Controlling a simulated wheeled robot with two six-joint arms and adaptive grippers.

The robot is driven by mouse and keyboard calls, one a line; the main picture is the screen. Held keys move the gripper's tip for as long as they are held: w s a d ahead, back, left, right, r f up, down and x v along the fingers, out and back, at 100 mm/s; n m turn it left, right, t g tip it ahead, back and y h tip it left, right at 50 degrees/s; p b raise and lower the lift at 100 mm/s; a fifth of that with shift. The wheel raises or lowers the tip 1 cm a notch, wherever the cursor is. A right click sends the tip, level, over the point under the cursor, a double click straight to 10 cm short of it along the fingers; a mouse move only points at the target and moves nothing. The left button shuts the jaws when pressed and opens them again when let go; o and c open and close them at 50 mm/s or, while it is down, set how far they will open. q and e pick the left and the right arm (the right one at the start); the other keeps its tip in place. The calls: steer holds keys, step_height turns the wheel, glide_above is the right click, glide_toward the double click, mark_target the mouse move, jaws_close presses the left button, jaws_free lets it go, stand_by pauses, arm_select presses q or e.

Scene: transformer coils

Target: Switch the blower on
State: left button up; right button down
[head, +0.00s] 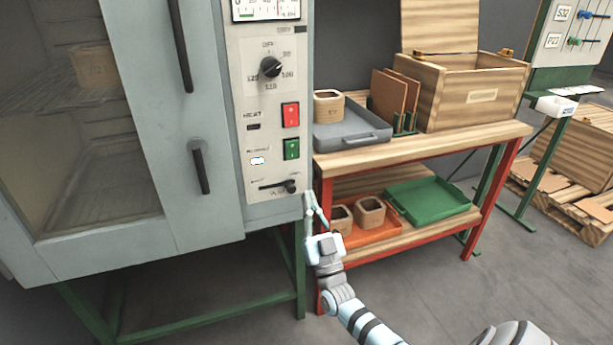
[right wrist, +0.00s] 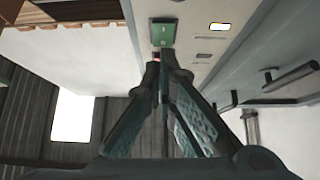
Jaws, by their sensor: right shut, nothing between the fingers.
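The blower switch is a green rocker (head: 291,149) on the grey control panel of the oven cabinet, below a red rocker (head: 290,114). A small lamp (head: 257,161) left of the green rocker is bright white. The lamp (head: 253,126) by the HEAT label is dark. My right gripper (head: 311,201) is shut and empty, near the panel's lower right edge. I cannot tell whether the fingers touch the panel. My left gripper is not in view.
A knob (head: 271,67) and a lever (head: 280,185) are also on the panel. The oven door (head: 197,165) is on the left. A wooden workbench (head: 440,142) with trays and a crate (head: 460,85) stands to the right. Floor in front is open.

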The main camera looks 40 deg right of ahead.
steer(key=shift+w+f+v, duration=0.1)
steer(key=shift+f+v, duration=0.05)
steer(key=shift+v, duration=0.75)
steer(key=shift+w+f+v, duration=0.15)
steer(key=shift+f+v, duration=0.05)
steer(key=shift+v, duration=0.7)
steer(key=shift+d, duration=0.1)
